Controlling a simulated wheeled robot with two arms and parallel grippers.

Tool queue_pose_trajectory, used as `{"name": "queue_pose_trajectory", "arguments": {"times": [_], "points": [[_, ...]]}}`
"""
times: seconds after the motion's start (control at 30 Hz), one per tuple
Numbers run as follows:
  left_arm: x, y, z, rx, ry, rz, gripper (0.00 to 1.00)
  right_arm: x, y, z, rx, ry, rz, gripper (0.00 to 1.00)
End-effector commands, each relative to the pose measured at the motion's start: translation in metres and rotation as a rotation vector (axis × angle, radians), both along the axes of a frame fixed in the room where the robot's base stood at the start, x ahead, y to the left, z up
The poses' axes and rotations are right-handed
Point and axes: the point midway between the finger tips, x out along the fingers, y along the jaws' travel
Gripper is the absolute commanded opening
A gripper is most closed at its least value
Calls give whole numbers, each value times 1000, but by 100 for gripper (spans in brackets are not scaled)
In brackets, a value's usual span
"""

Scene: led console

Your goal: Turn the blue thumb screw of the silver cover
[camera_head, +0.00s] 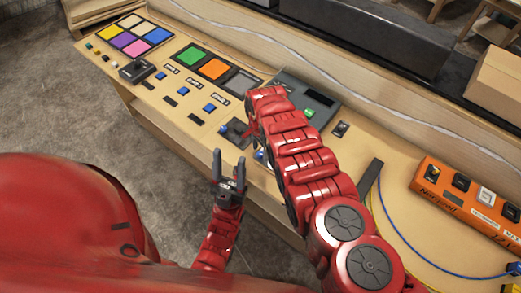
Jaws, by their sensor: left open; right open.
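The console (180,125) is a wooden bench with coloured panels and small controls. A grey panel (240,82) sits right of the green and orange panels; I cannot tell if it is the silver cover. Small blue parts stand on the console, one of them (210,107) below the panels. Another blue part (259,155) shows beside my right arm. I cannot tell which is the thumb screw. My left gripper (230,160) is open and empty in front of the console edge, fingers pointing up. My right gripper (250,131) is open over the console, mostly hidden by its own arm.
A dark grey device (302,98) with a green key stands behind my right arm. An orange power box (470,203) with switches and cables lies at the right. Coloured tiles (131,45) and a black box (137,70) are at the far left. Floor is clear at left.

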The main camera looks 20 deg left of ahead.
Motion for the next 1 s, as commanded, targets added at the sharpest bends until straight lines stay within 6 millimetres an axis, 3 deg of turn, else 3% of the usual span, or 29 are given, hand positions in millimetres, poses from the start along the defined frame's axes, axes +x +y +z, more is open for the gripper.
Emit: {"name": "queue_pose_trajectory", "arguments": {"times": [0.4, 0.73, 1.0], "points": [[0, 0, 0, 0, 0, 0, 50, -1, -1, -4, -1, 2, -1, 60], [0, 0, 0, 0, 0, 0, 50, -1, -1, -4, -1, 2, -1, 1], [0, 0, 0, 0, 0, 0, 50, -1, -1, -4, -2, 3, 2, 0]]}}
